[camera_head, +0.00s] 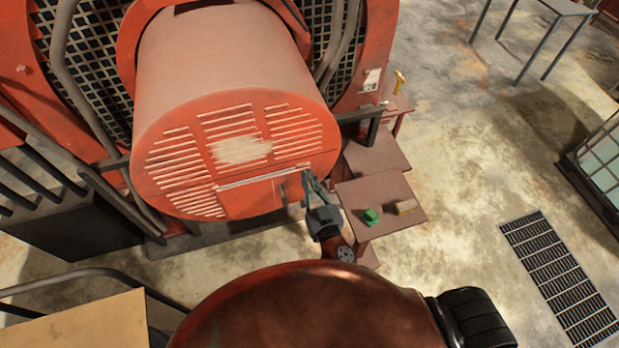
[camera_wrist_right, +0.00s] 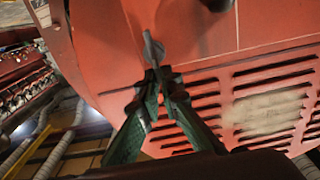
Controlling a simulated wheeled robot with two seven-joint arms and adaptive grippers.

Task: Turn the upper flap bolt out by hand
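The red drum-shaped housing (camera_head: 235,150) has a slotted end face, with a flap (camera_head: 250,198) low on it. My right gripper (camera_head: 308,184) is at the lower right edge of this face, beside the flap. In the right wrist view, the green fingers (camera_wrist_right: 160,76) come together at a small grey bolt (camera_wrist_right: 153,48) with a flat head, in front of the red face. The fingertips appear closed around its near end. In the head view the bolt is too small to make out. My left gripper is not in view.
A small brown table (camera_head: 380,190) to the right of my right gripper holds a green block (camera_head: 371,216) and a tan block (camera_head: 406,206). A yellow-handled tool (camera_head: 399,82) stands farther back. Open floor with a drain grate (camera_head: 560,275) lies to the right.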

